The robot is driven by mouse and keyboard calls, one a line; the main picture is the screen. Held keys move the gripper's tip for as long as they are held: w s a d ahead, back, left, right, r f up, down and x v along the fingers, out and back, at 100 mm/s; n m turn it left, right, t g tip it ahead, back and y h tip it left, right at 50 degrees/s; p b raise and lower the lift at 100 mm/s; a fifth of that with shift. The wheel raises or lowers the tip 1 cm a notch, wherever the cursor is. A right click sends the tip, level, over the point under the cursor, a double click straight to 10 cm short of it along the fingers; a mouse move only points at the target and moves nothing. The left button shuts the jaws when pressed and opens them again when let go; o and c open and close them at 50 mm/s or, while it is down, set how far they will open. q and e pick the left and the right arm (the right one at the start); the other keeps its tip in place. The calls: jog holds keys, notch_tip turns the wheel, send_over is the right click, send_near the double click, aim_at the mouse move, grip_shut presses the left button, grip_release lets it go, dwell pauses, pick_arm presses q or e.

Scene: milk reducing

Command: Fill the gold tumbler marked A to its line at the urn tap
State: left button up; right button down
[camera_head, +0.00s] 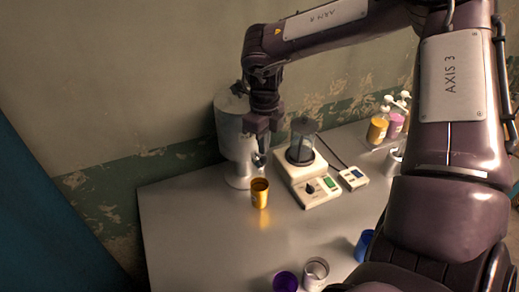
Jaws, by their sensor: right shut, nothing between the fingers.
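A gold tumbler (260,194) stands upright on the grey table in front of the urn; no letter or line on it is readable. The silver urn (232,140) stands at the back left of the table. Its tap (259,160) shows just above and behind the tumbler, close to my right gripper. My right gripper (261,154) points down at the tap, shut with nothing held. Whether it touches the tap cannot be told. The tumbler's contents are too dark to make out. My left gripper is not in view.
Purple (285,282), silver (315,272) and blue (363,245) cups stand near the front. Yellow (377,130) and pink bottles are at the back right. The table's left front is clear.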

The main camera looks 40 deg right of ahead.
jog(key=shift+f, duration=0.2)
jog(key=shift+f+b, duration=1.2)
jog(key=shift+f, duration=0.15)
dwell(6.5)
